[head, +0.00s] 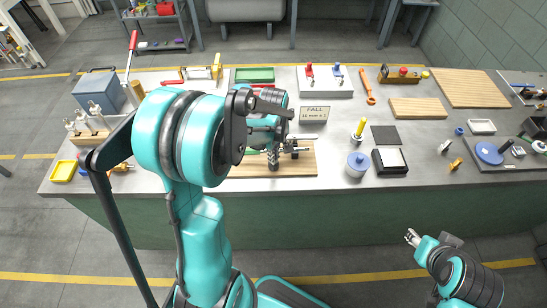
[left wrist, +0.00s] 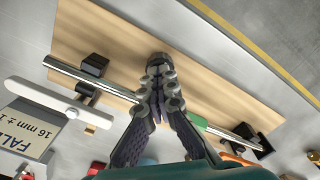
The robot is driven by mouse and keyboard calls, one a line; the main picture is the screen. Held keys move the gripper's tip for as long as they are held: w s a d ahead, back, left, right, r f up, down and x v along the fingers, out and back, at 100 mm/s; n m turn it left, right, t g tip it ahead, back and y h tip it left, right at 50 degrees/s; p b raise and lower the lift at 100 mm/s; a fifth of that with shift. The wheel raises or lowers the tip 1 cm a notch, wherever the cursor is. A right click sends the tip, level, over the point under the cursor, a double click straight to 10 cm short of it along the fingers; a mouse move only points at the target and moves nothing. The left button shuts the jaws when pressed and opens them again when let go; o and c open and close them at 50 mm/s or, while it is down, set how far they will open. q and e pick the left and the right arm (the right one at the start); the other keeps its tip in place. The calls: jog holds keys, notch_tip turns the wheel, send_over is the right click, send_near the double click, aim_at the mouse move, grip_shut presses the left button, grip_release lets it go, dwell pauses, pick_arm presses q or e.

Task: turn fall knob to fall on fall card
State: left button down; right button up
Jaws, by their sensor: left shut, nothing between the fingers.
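The fall card (head: 314,112) stands on the bench behind the wooden board; in the left wrist view the card (left wrist: 27,127) reads "FALL 16 mm ± 1", partly cut off. A metal rod (left wrist: 105,87) lies across black supports on the board, with a green section on its right part. A white rounded bar (left wrist: 38,98) lies beside it, with a small brass-coloured piece (left wrist: 90,129) near. I cannot tell which part is the fall knob. My left gripper (head: 273,166) is shut and empty over the board; its fingertips (left wrist: 158,65) cross in front of the rod. My right gripper (head: 411,237) is off the bench front, its jaws too small to judge.
The wooden board (head: 306,168) lies at the bench's front middle. To its right stand a blue-lidded jar (head: 357,164), a yellow-handled tool (head: 359,129) and a black-framed tray (head: 390,161). My left arm hides much of the left bench. Bare grey bench (head: 420,180) shows right of the tray.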

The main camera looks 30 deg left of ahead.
pick_arm(q)
jog(key=c, duration=1.8)
grip_release()
jog(key=shift+c, duration=0.2)
jog(key=shift+r, duration=0.25)
jog(key=shift+r+p, duration=0.75)
jog(key=shift+r, duration=0.05)
jog(key=shift+r, duration=0.1)
notch_tip(320, 180, up, 6)
jog(key=p, duration=0.4)
jog(key=shift+o, duration=0.4)
